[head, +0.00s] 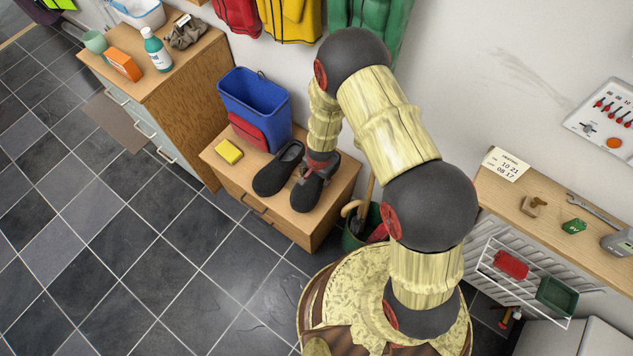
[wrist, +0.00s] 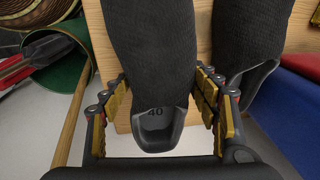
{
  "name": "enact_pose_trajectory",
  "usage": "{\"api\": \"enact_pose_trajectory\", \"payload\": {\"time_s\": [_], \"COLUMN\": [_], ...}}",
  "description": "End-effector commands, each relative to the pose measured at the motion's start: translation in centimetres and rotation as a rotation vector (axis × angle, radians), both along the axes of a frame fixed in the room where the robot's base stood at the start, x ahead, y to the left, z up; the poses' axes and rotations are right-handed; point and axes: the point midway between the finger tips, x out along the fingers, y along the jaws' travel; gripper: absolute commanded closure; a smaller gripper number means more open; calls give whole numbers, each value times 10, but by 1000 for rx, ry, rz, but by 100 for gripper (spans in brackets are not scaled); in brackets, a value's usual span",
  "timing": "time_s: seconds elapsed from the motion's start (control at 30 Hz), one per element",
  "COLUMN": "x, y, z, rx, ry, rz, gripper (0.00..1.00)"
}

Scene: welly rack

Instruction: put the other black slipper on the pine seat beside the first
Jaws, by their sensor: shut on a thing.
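Two black slippers are side by side at the pine seat (head: 238,179), toes towards its front edge. The first slipper (head: 277,172) stands on the seat, left of the other one. The other slipper (head: 307,193) is in my gripper (head: 316,167), over the right part of the seat. In the wrist view the held slipper (wrist: 152,60) lies between the two fingers (wrist: 163,88), which are shut on its heel end, marked 40. The first slipper (wrist: 250,45) is to its right there, a small gap apart. I cannot tell whether the held slipper's sole touches the seat.
A blue bin (head: 254,105) with a red front part stands at the seat's back, and a yellow sponge (head: 229,151) lies at its left. A green umbrella stand (head: 352,241) is close to the seat's right end. A drawer cabinet (head: 200,95) stands to the left.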

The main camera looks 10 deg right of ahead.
Motion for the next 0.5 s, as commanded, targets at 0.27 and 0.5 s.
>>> {"api": "enact_pose_trajectory", "payload": {"time_s": [0.27,0.5], "x": [2,3], "y": [-6,-6], "z": [-27,-36], "rx": [0,1], "ry": [0,-2], "rz": [0,0], "gripper": [67,67]}}
